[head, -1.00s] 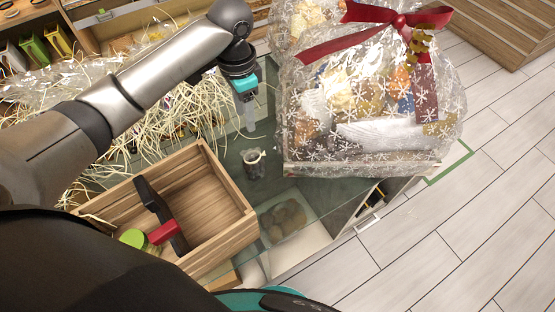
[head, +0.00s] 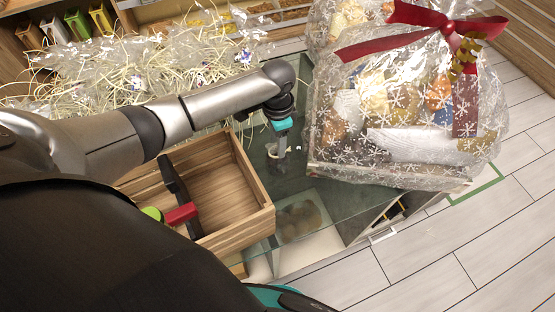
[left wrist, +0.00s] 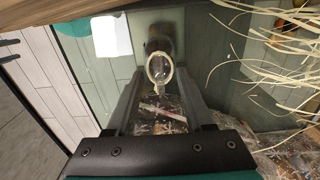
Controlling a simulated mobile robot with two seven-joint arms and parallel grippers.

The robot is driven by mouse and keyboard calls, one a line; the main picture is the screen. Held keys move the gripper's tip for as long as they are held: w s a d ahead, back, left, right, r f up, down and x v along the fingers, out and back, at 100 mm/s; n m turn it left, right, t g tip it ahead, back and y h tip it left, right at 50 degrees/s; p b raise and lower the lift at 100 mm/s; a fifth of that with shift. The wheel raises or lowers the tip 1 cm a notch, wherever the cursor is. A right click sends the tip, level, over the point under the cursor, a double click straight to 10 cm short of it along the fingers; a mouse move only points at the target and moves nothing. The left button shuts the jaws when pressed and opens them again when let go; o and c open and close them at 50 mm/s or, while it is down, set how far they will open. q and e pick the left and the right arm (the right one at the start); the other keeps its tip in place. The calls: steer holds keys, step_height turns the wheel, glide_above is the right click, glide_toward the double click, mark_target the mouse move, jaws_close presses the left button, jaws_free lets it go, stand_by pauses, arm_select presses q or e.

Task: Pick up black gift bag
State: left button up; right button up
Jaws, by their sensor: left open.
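The black gift bag (head: 272,156) is a small dark bag with a cream loop handle, standing on the glass counter (head: 300,190) between the wooden crate and the wrapped hamper. In the head view my left gripper (head: 281,150) is at the bag and partly hides it. In the left wrist view the bag (left wrist: 158,37) is just beyond the open fingers (left wrist: 160,88), with its pale loop toward me. The fingers are apart, and I cannot tell whether they touch the bag. My right gripper is out of view.
A wooden crate (head: 262,205) stands left of the bag, with a black-and-red item (head: 181,214) in it. A large wrapped hamper (head: 400,125) with a red bow stands close on the right. Straw and clear film (head: 150,75) lie behind.

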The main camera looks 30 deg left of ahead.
arm_select(q)
steer(key=shift+f, duration=0.6)
jaws_close()
stand_by(1.0)
